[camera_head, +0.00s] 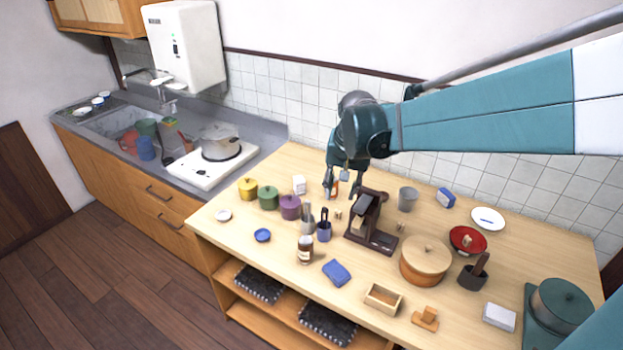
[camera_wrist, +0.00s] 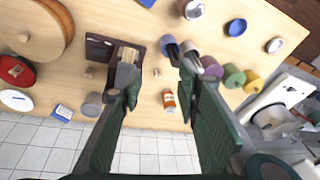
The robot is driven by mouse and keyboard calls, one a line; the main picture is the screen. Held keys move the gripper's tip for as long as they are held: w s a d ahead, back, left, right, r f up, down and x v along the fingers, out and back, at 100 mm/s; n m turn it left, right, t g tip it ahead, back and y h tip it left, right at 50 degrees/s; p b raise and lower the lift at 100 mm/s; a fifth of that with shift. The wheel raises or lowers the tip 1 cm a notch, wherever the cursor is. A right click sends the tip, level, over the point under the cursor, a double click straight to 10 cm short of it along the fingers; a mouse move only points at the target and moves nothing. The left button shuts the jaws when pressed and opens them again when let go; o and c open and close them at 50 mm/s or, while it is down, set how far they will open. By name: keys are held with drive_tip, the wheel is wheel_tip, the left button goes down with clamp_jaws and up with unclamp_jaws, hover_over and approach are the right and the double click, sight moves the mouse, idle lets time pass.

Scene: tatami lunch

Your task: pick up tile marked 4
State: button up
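Two small wooden pieces that may be tiles lie on the table; I cannot read any marking, so I cannot tell which, if either, is marked 4. One small piece (camera_head: 338,214) lies left of the dark stand, and in the wrist view this piece (camera_wrist: 156,73) shows between my fingertips. The other small piece (camera_head: 400,226) lies right of the stand; it also shows in the wrist view (camera_wrist: 88,72). My gripper (camera_head: 338,188) is open and empty above the back of the table; its fingers are wide apart in the wrist view (camera_wrist: 156,78).
The dark stand (camera_head: 372,238) is close to my gripper. An orange-labelled bottle (camera_wrist: 169,101) stands beneath it, near the piece between the fingers. Purple (camera_head: 290,207), green (camera_head: 269,198) and yellow (camera_head: 248,188) pots stand left. A round wooden tub (camera_head: 425,262) stands right.

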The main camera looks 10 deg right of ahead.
drive_tip(key=w+d+f+m+g, duration=0.1)
drive_tip(key=w+d+f+m, duration=0.15)
drive_tip(key=w+f, duration=0.55)
drive_tip(key=m+g+p, duration=0.1)
drive_tip(key=m+g, duration=0.1)
hover_over(337, 212)
drive_tip(key=shift+n, duration=0.25)
wheel_tip(337, 212, down, 10)
drive_tip(key=shift+s+d+r, duration=0.1)
drive_tip(key=shift+d, duration=0.05)
drive_tip(key=shift+f, duration=0.35)
drive_tip(key=shift+f, duration=1.3)
drive_tip(key=shift+f, duration=0.15)
drive_tip(key=shift+f, duration=2.45)
drive_tip(key=shift+c, duration=0.6)
drive_tip(key=c, duration=0.6)
